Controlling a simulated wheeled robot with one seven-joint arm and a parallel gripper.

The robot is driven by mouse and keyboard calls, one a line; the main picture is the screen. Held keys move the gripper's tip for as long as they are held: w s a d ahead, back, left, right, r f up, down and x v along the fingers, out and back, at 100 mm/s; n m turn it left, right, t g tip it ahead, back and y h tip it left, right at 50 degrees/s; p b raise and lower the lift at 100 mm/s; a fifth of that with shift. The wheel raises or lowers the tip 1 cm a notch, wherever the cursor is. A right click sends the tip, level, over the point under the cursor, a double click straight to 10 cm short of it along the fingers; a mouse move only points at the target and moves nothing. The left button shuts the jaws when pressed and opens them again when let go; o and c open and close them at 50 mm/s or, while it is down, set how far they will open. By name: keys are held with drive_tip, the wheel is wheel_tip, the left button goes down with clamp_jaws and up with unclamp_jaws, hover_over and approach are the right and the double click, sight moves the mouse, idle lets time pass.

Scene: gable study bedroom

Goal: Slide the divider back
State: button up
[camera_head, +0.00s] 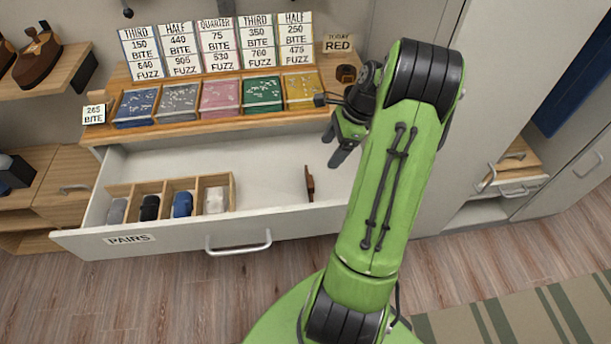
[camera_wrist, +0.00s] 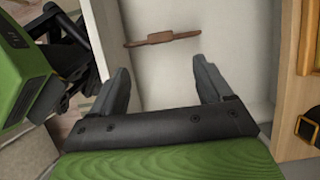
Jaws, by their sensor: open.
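The divider, a thin brown wooden piece with a wider middle (camera_head: 309,184), stands in the right part of the open white drawer (camera_head: 270,216). In the wrist view the divider (camera_wrist: 162,38) lies ahead of my fingertips, crosswise and apart from them. My gripper (camera_head: 335,147) is open and empty, above the drawer's right end, to the right of the divider and farther back. In the wrist view both fingers (camera_wrist: 162,75) are spread with the pale drawer floor between them. My arm hides the drawer's right end in the head view.
A wooden organiser (camera_head: 232,190) with several rolled socks fills the drawer's left side. Above the drawer, a wooden counter (camera_head: 205,130) holds several coloured trays under price cards. The drawer floor between organiser and divider is clear. A tall pale cabinet (camera_head: 500,100) stands at right.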

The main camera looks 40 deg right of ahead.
sight(311, 180)
drive_tip(key=b+x, duration=0.4)
drive_tip(key=x, duration=0.9)
drive_tip(key=shift+d+f, duration=0.1)
drive_tip(key=shift+d, duration=0.05)
clamp_jaws()
drive_tip(key=s+d+p, duration=0.6)
drive_tip(key=s+d, duration=0.4)
drive_tip(key=d, duration=0.5)
drive_tip(key=shift+s, duration=0.15)
unclamp_jaws()
